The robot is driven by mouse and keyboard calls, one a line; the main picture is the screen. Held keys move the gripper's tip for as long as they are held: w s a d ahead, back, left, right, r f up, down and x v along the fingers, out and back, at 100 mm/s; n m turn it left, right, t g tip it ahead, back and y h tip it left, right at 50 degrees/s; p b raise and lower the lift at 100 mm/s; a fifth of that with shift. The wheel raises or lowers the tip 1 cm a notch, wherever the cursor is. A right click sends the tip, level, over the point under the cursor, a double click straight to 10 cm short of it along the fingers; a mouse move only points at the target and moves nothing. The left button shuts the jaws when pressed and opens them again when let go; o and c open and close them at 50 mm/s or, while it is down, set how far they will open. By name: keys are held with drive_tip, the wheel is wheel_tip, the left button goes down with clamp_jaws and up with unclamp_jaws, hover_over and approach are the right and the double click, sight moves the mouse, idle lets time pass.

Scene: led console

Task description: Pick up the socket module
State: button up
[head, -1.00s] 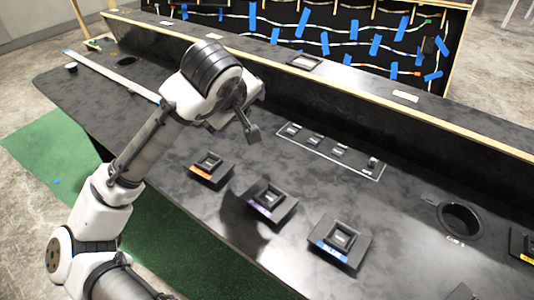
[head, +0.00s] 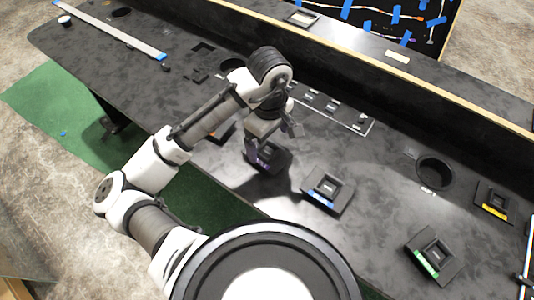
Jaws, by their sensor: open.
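Several black square socket modules sit on the dark console top. The purple-labelled one (head: 266,163) is below my gripper and partly covered by it. The blue-labelled one (head: 327,190) stands to its right, the green-labelled one (head: 434,254) at the lower right, and the yellow-labelled one (head: 495,205) at the right edge. The orange-labelled one (head: 222,132) is mostly hidden behind my arm. My gripper (head: 272,147) is open and points down over the purple-labelled module. I cannot tell whether its fingers touch the module.
A switch panel (head: 335,107) lies behind my gripper. A round hole (head: 435,170) is to the right. A long pale strip (head: 110,33) lies at the far left. A raised ledge (head: 400,88) runs along the back. The console top between the blue and green modules is clear.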

sight(267, 152)
drive_tip(key=shift+s+a+f+p, duration=0.1)
drive_tip(key=shift+a+f+p, duration=0.05)
drive_tip(key=shift+f, duration=1.3)
drive_tip(key=shift+a+f+p, duration=0.1)
drive_tip(key=shift+f+p, duration=0.05)
drive_tip(key=shift+f, duration=1.25)
drive_tip(key=shift+c, duration=0.5)
drive_tip(key=c, duration=1)
drive_tip(key=shift+c, duration=0.2)
drive_tip(key=shift+r, duration=0.15)
